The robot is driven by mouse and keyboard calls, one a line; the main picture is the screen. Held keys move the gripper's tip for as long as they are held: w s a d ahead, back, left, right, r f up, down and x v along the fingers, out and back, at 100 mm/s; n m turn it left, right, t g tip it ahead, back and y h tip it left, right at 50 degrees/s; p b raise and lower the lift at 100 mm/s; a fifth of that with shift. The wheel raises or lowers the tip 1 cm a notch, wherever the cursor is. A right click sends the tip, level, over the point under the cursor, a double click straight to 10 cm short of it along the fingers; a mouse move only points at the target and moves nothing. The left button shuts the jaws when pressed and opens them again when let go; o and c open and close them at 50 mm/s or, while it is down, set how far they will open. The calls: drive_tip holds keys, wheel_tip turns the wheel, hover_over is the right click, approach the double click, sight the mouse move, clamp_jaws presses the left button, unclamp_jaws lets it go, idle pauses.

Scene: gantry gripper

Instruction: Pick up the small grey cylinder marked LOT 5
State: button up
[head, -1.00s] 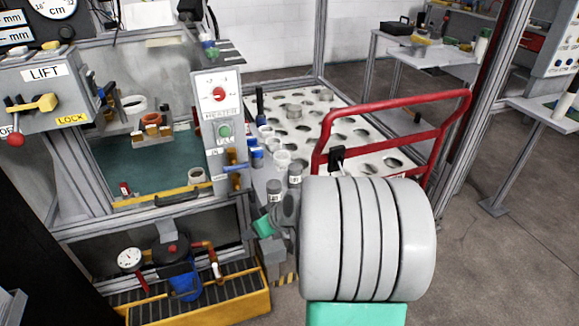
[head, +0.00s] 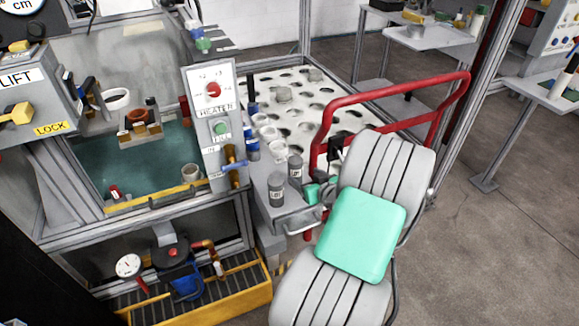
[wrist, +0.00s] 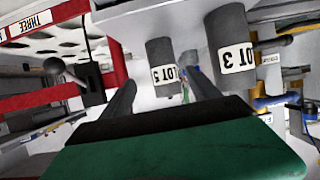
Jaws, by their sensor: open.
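The small grey cylinder marked LOT 5 (wrist: 161,60) shows in the wrist view with its label upside down, ahead of and between the fingers of my gripper (wrist: 160,80). My gripper is open and empty, and I see no contact with the cylinder. A second grey cylinder marked LOT 3 (wrist: 229,45) is just right of it, close to the right finger. In the head view, the LOT 5 cylinder (head: 295,168) stands upright behind the LOT 3 cylinder (head: 276,190) on a grey ledge. My gripper (head: 313,192) is right of them, its fingers largely hidden.
A red rail (head: 400,93) rises close behind my arm. A white perforated table (head: 325,95) lies behind the cylinders, with several cups along its left edge. Open floor lies to the right.

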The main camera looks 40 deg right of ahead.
sight(299, 174)
drive_tip(key=x, duration=0.6)
drive_tip(key=shift+w+a+f, duration=0.2)
drive_tip(key=shift+a+f, duration=0.05)
drive_tip(key=shift+f, duration=0.05)
drive_tip(key=shift+w+d+f, duration=0.1)
drive_tip(key=shift+w+d, duration=0.05)
drive_tip(key=shift+w, duration=0.2)
drive_tip(key=shift+c, duration=0.4)
clamp_jaws()
